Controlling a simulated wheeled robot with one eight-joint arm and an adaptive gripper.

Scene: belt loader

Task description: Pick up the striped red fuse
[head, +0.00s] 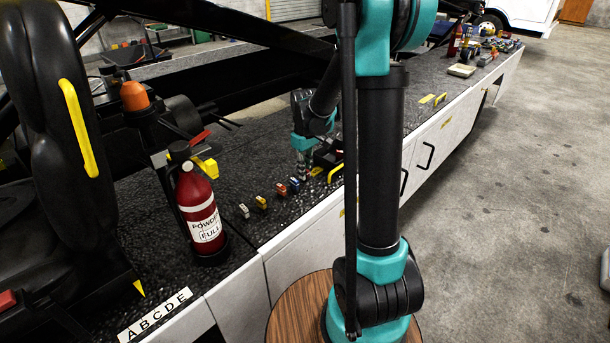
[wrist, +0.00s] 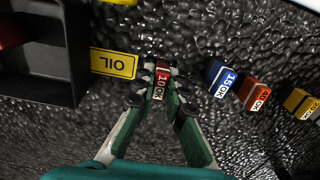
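A small red fuse (wrist: 162,82) with a white label reading "10 OK" sits between the fingertips in the wrist view; stripes are too small to tell. My gripper (wrist: 161,78) points down with its fingers closed in against both sides of this fuse. In the head view my gripper (head: 303,174) is low at the counter, just beyond the row of fuses, and the held fuse cannot be made out there. A second, orange-red fuse (wrist: 256,93) stands apart to the right, and also shows in the head view (head: 281,188). Whether the held fuse touches the counter cannot be told.
A blue fuse (wrist: 222,78) and a yellow fuse (wrist: 301,103) stand right of my gripper. A red extinguisher (head: 200,210) stands on the dark counter (head: 245,160), nearer the head camera.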

